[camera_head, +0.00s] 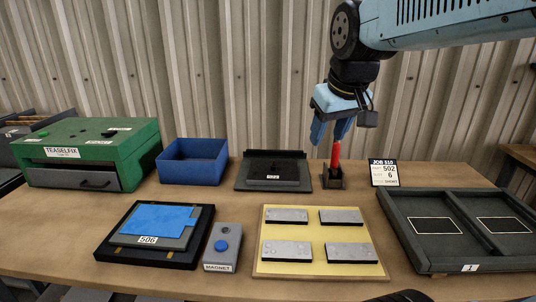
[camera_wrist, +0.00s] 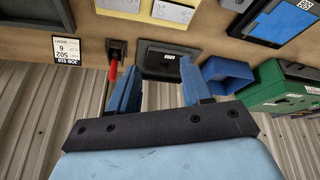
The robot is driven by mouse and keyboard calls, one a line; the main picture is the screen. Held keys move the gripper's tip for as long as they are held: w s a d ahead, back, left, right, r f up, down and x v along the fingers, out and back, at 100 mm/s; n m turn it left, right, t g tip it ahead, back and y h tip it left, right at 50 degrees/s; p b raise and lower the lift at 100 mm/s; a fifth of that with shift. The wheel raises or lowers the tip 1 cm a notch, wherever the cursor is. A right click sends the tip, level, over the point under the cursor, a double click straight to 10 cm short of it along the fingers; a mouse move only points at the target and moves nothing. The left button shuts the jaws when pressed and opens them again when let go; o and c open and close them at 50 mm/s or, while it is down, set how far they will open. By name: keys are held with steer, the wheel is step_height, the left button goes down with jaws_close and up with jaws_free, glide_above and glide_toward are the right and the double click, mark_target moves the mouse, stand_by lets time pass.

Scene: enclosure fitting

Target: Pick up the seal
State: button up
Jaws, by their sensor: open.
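I cannot tell for sure which thing is the seal; no label I can read names it. A black stand (camera_head: 270,182) at the back middle holds a flat dark piece with a small white label; the stand also shows in the wrist view (camera_wrist: 150,62), beyond and between my fingertips. My gripper (camera_head: 328,138) is open and empty, with blue fingers pointing down, in the air at the back of the table. The red handle (camera_head: 335,155) in a dark holder is close below it in the head view. In the wrist view my gripper (camera_wrist: 157,68) has that red handle (camera_wrist: 113,71) just outside its left finger.
A green TEASELFIX box (camera_head: 120,140) and blue bin (camera_head: 221,160) stand back left. In front are a black fixture (camera_head: 110,243) with a blue-covered panel marked 506, a MAGNET block (camera_head: 222,248), and a yellow board (camera_head: 318,230) with several grey bars. A dark tray (camera_head: 397,222) lies right, near a job card (camera_head: 384,173).

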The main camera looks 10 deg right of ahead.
steer(key=w+r+n+g, duration=0.1)
steer(key=w+r+n, duration=0.25)
steer(key=w, duration=0.95)
steer(key=n+g, duration=0.4)
steer(key=n, duration=0.6)
glide_above(275, 152)
step_height(275, 152, down, 20)
steer(key=f, duration=0.8)
steer(key=w+f, duration=0.1)
steer(key=f, duration=0.4)
steer(key=shift+d+f, duration=0.1)
steer(key=shift+d, duration=0.2)
steer(key=shift+c, duration=0.3)
jaws_close()
